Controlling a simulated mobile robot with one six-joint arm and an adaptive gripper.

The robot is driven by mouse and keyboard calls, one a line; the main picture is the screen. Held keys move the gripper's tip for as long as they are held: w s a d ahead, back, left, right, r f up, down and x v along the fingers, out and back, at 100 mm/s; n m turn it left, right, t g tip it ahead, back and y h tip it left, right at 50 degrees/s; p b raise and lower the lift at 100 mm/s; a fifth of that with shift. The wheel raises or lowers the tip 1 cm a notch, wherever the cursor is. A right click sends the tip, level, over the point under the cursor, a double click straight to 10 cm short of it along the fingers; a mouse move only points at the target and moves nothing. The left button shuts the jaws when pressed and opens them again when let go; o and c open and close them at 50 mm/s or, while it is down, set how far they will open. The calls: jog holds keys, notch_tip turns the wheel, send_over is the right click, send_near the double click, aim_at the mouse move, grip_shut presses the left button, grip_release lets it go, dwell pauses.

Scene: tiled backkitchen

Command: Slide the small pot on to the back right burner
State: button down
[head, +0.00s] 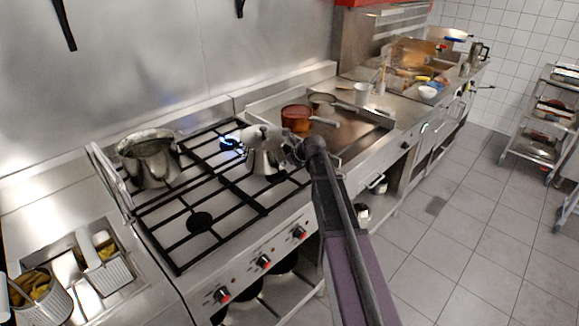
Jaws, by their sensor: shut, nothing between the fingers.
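A small steel pot (263,163) stands on the right side of the black stove grate (190,215), near the front right burner. My arm reaches in from the lower right.
A large steel pot (150,160) stands at the back left of the stove. Fryer baskets (105,270) are at lower left. A wall rises behind the stove.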

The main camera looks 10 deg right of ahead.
aim_at(258, 131)
jog(key=w+a, duration=0.4)
jog(key=w, duration=0.3)
jog(key=w+a, duration=0.5)
jog(key=w, duration=0.2)
jog(key=w+a, duration=0.5)
jog(key=w, duration=0.3)
jog(key=shift+s+d, duration=0.15)
jog(key=shift+s, duration=0.05)
jog(key=shift+s+d, duration=0.3)
jog(key=shift+s, duration=0.2)
jog(key=shift+s+d+f+p+v, duration=0.1)
jog(key=shift+s+f+p+v, duration=0.1)
jog(key=shift+p+v, duration=1.4)
jog(key=shift+s+d+f+p+v, duration=0.15)
jog(key=shift+p+v, duration=0.6)
jog(key=shift+v, duration=1.6)
jog(key=shift+s+d+f+p+v, duration=0.15)
jog(key=shift+f+p+v, duration=0.1)
jog(key=shift+p+v, duration=1.35)
jog(key=shift+s+r+b, duration=0.2)
jog(key=shift+r+b, duration=0.05)
jog(key=shift+b, duration=0.2)
